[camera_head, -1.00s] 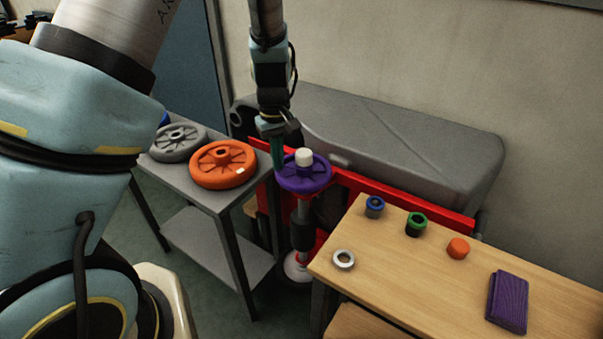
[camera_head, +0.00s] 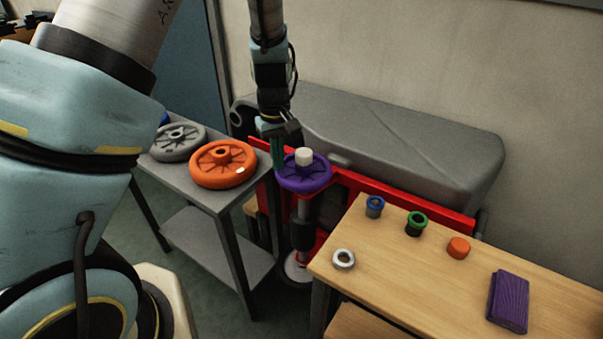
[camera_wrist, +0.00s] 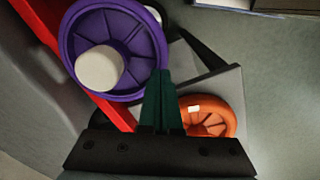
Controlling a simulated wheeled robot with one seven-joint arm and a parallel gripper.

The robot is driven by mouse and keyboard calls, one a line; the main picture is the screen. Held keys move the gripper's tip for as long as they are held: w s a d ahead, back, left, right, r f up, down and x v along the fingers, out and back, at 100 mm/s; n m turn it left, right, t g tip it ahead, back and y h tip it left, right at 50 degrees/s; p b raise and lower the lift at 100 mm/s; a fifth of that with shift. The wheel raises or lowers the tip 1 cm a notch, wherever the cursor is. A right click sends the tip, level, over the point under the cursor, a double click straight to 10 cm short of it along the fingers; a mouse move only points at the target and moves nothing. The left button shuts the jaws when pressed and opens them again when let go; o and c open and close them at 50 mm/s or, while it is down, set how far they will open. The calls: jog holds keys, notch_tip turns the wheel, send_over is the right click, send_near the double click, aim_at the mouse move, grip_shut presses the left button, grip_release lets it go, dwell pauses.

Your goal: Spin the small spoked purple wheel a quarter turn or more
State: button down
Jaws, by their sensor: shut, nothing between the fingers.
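My gripper (camera_head: 278,164) points down at the left rim of the wheel. Its green fingers (camera_wrist: 160,82) are shut together and empty. Their tips are at the wheel's rim; I cannot tell whether they touch it.
A grey table at left holds an orange wheel (camera_head: 223,163) and a grey wheel (camera_head: 178,141). A red bar (camera_head: 400,205) and grey tank (camera_head: 400,140) stand behind. The wooden table (camera_head: 400,275) at right bears several small rings, an orange piece (camera_head: 458,247) and a purple block (camera_head: 508,302).

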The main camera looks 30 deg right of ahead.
aim_at(290, 182)
jog(key=shift+f, duration=0.45)
jog(key=shift+s, duration=0.1)
jog(key=shift+s+r, duration=0.15)
jog(key=shift+s, duration=0.55)
jog(key=shift+s, duration=0.1)
jog(key=shift+s+d, duration=0.1)
jog(key=shift+s, duration=0.6)
jog(key=shift+p, duration=0.3)
jog(key=shift+s+d+f, duration=0.25)
jog(key=shift+s+d, duration=0.1)
jog(key=shift+s, duration=0.4)
